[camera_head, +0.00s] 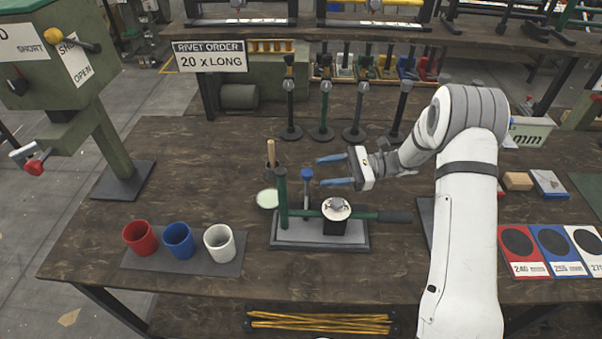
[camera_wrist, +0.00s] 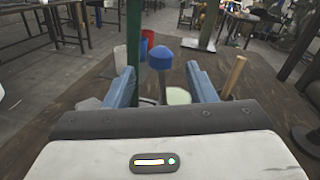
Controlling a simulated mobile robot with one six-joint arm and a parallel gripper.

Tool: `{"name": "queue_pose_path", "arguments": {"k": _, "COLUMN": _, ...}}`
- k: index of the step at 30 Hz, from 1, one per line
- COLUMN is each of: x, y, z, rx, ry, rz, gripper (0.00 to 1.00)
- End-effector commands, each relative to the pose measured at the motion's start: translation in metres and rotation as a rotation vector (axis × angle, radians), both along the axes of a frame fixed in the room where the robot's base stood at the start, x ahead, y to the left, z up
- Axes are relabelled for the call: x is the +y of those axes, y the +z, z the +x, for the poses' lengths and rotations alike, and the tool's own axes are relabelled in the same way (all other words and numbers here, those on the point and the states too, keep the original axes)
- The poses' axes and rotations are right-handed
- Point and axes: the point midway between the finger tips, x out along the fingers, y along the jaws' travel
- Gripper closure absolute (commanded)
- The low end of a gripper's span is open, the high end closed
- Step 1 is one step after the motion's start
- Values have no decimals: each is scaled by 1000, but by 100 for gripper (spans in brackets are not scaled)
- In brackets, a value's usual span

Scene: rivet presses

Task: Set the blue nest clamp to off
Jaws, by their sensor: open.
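The blue nest clamp shows as a blue knob (camera_head: 307,174) on an upright dark stem, at the back of a small press with a grey base plate (camera_head: 320,241). My gripper (camera_head: 320,172) is open, just to the right of the knob, with its two blue fingers pointing at it. In the wrist view the knob (camera_wrist: 160,57) appears between the fingertips (camera_wrist: 160,73), with a gap on each side. No contact shows. The press's green post (camera_head: 282,200) stands left of the knob. A green-handled lever (camera_head: 381,216) and a round white part (camera_head: 336,208) are at its front.
Red (camera_head: 140,237), blue (camera_head: 178,240) and white (camera_head: 219,242) cups stand on a grey mat at left. A wooden-handled tool (camera_head: 271,155) and a pale green dish (camera_head: 267,199) are close to the press. Several dark stands (camera_head: 354,115) are behind my gripper.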

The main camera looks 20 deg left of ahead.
Motion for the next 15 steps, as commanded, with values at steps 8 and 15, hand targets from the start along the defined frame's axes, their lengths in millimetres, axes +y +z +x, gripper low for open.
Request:
{"name": "queue_pose_path", "arguments": {"k": 8, "x": 28, "y": 0, "z": -12, "rx": 11, "ry": 3, "rz": 10, "gripper": 49}}
{"name": "queue_pose_path", "arguments": {"k": 15, "x": 62, "y": 0, "z": -27, "rx": 10, "ry": 3, "rz": 8, "gripper": 49}}
